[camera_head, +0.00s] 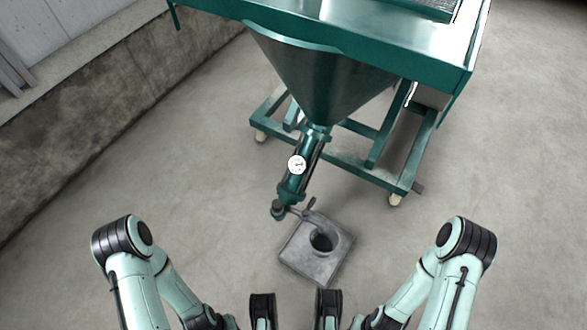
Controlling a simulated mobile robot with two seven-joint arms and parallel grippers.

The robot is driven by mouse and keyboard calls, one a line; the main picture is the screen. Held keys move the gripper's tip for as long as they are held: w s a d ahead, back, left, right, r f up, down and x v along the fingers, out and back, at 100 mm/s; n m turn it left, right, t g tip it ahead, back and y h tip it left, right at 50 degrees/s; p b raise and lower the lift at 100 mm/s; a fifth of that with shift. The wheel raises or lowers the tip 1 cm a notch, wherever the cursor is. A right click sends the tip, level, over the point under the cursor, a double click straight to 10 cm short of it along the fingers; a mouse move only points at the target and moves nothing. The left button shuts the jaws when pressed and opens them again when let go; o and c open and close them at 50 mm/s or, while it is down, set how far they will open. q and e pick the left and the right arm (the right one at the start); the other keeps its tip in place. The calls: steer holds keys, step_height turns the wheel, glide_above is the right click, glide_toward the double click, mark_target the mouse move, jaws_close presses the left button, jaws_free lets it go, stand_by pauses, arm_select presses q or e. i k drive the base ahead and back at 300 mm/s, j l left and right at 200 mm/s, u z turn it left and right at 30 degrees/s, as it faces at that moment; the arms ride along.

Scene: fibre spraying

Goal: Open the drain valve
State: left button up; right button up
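The drain valve (279,209) sits at the low end of a green pipe under the hopper. A thin grey handle (308,207) sticks out to its right; whether the valve is open or shut I cannot tell. My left gripper (262,311) and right gripper (328,309) appear as dark shapes at the bottom edge, partly cut off. Both are apart from the valve, nearer to me. Their fingers cannot be made out, and I see nothing held.
A grey block with a round hole (301,265) lies on the floor just in front of the valve. The green hopper (320,75) stands on a wheeled frame (352,170), with a round gauge (297,165) on the pipe. A low concrete wall (100,105) runs along the left. The floor is clear at both sides.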

mark_target(306, 213)
steer(key=k, duration=0.45)
steer(key=i+j, duration=0.35)
steer(key=j, duration=0.15)
steer(key=i+j, duration=0.35)
steer(key=j, duration=0.15)
steer(key=i+j, duration=0.35)
steer(key=j, duration=0.15)
